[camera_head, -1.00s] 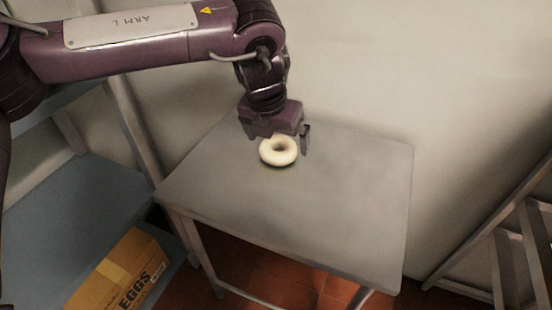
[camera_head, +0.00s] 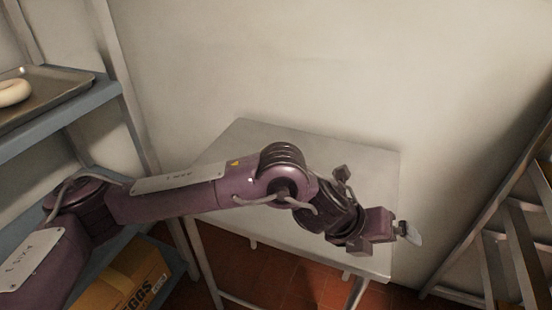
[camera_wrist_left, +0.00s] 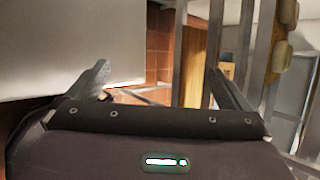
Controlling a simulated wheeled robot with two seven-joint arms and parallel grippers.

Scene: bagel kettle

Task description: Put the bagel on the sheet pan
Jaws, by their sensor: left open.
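A pale ring-shaped bagel (camera_head: 14,92) lies on the metal sheet pan (camera_head: 62,86) at the left edge of the head view; both are cut off by the frame. No bagel shows on the bare parts of the table, but my arm hides some of its top. My left gripper (camera_head: 400,230) is over the table's right front edge, far to the right of the pan. In the left wrist view its fingers (camera_wrist_left: 158,85) are spread with nothing between them. My right gripper is not in view.
The sheet pan sits on a blue shelf (camera_head: 60,115) with an upright post (camera_head: 118,95). A cardboard egg box (camera_head: 125,280) is lower down. The grey table (camera_head: 250,138) stands by the wall. A slatted rack (camera_head: 510,235) stands at the right.

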